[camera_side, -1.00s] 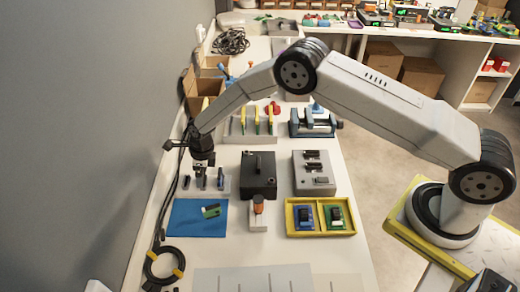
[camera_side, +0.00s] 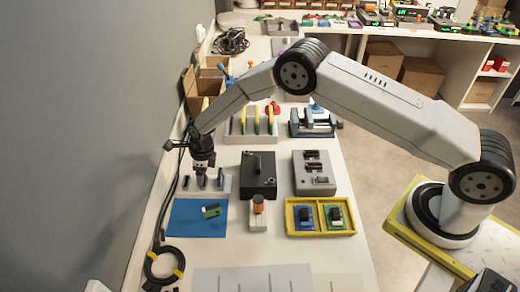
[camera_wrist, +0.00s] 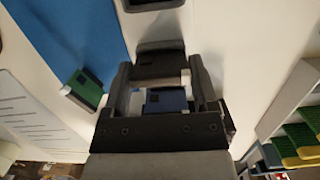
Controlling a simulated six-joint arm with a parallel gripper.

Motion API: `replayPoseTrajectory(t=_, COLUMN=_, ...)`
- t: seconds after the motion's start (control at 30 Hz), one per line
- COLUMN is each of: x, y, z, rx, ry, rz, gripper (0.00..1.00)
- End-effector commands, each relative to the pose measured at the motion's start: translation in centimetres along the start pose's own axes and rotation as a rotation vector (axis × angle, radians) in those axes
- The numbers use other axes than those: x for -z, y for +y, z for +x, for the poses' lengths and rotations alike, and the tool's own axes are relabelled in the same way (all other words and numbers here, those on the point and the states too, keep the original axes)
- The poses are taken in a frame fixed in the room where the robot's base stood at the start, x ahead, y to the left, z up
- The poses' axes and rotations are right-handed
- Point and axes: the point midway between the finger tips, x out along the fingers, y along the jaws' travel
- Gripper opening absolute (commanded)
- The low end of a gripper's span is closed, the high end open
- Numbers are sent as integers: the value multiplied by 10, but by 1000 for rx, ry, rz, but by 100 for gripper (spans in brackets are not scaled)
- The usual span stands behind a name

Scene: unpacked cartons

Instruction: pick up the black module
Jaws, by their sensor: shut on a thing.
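My gripper (camera_side: 203,165) points down over the pale slotted rack (camera_side: 221,190) at the left of the bench. In the wrist view my gripper (camera_wrist: 160,75) has a finger on each side of the black module (camera_wrist: 157,62), a dark block with a pale end piece, and is shut on it. In the side view I cannot clearly separate the module from the dark fingers, nor tell whether it is clear of its slot. A blue module (camera_wrist: 165,98) shows between the fingers in the wrist view, close to the black one.
A blue mat (camera_side: 185,222) with a green module (camera_side: 211,211) lies in front of the rack. A black box (camera_side: 259,168) stands close to its right. A yellow tray (camera_side: 320,233) holds boards further right. Cables and cartons line the left edge.

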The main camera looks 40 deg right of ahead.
Motion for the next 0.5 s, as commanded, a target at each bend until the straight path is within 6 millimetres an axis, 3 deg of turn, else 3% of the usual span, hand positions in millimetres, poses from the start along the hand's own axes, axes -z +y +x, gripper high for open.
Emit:
replayPoseTrajectory(t=0.27, x=-1, y=0, z=-3, rx=0, ry=0, rz=0, gripper=0)
replayPoseTrajectory(t=0.5, x=-3, y=0, z=-18, rx=1, ry=0, rz=0, gripper=0)
